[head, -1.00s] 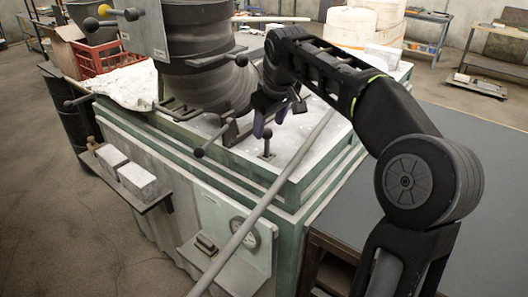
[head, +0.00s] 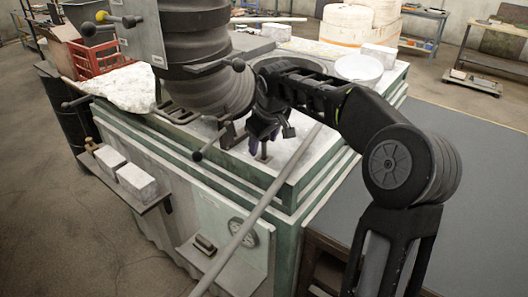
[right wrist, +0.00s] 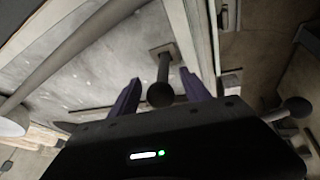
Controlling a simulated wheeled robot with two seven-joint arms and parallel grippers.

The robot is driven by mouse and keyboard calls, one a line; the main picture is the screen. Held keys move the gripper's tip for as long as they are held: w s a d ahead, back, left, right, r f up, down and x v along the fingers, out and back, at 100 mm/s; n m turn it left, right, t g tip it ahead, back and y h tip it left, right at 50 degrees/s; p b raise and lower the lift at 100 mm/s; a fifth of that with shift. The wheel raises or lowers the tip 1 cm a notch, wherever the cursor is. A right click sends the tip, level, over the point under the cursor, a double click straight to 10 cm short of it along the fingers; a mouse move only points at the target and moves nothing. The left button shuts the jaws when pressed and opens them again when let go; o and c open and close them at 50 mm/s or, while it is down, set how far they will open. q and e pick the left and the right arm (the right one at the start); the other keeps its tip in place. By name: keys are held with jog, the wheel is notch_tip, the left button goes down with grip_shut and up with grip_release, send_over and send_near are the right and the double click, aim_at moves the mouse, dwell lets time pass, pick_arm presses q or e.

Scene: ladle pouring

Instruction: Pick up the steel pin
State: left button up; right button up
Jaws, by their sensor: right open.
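The steel pin (head: 264,150) stands upright in a square plate on the pale top of the green-edged furnace block. Its dark ball knob shows in the right wrist view (right wrist: 160,94). My right gripper (head: 263,137) is over the pin, pointing down and open. In the right wrist view its two purple fingers (right wrist: 160,82) lie on either side of the pin, with the knob between them. I cannot tell whether either finger touches it. In the head view the gripper hides the knob. My left gripper is not in view.
A long pale rod (head: 262,203) leans diagonally across the block's front right edge. A white bowl (head: 359,69) sits at the back right.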

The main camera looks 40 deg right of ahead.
jog(key=shift+w+f, duration=0.15)
jog(key=shift+f, duration=0.2)
dwell(0.3)
grip_shut()
dwell(0.5)
